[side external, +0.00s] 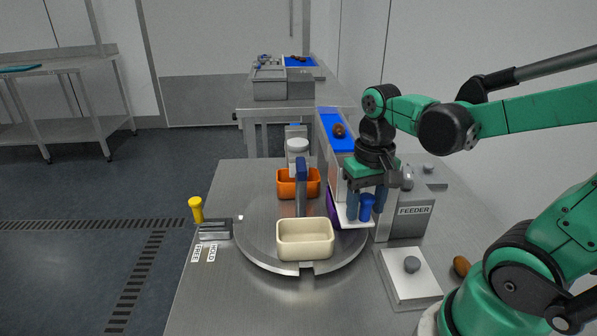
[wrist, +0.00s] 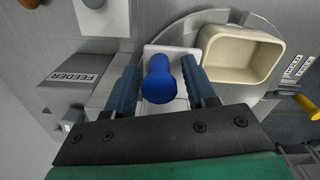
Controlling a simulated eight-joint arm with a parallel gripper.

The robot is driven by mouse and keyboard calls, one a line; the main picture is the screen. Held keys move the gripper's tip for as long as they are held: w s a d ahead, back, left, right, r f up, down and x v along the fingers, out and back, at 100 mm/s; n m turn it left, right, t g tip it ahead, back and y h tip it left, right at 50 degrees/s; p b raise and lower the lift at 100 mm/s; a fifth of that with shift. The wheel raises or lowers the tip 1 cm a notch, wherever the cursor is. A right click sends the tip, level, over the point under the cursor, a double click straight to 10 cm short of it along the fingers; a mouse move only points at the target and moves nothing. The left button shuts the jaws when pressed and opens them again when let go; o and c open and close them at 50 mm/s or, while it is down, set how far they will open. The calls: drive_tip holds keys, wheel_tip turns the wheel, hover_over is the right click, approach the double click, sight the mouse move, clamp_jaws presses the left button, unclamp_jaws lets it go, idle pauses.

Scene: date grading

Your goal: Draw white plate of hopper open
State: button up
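The white plate (side external: 348,216) sits at the lower end of the hopper (side external: 337,172), at the edge of the turntable. A blue knob (side external: 366,207) stands on it. In the wrist view the plate (wrist: 172,50) shows behind the knob (wrist: 158,82). My gripper (wrist: 161,66) is open, with one blue finger on each side of the knob and a gap on both sides. In the side view my gripper (side external: 367,200) points down over the plate. How far the plate is drawn out is hard to tell.
A cream tray (side external: 305,240) and an orange tray (side external: 286,186) sit on the round turntable (side external: 262,245). The feeder box (side external: 408,215) stands close to the right of my gripper. A yellow-knobbed lever (side external: 196,209) is at the left. A date (side external: 339,130) lies on the blue chute.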

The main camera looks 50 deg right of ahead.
clamp_jaws()
idle(1.2)
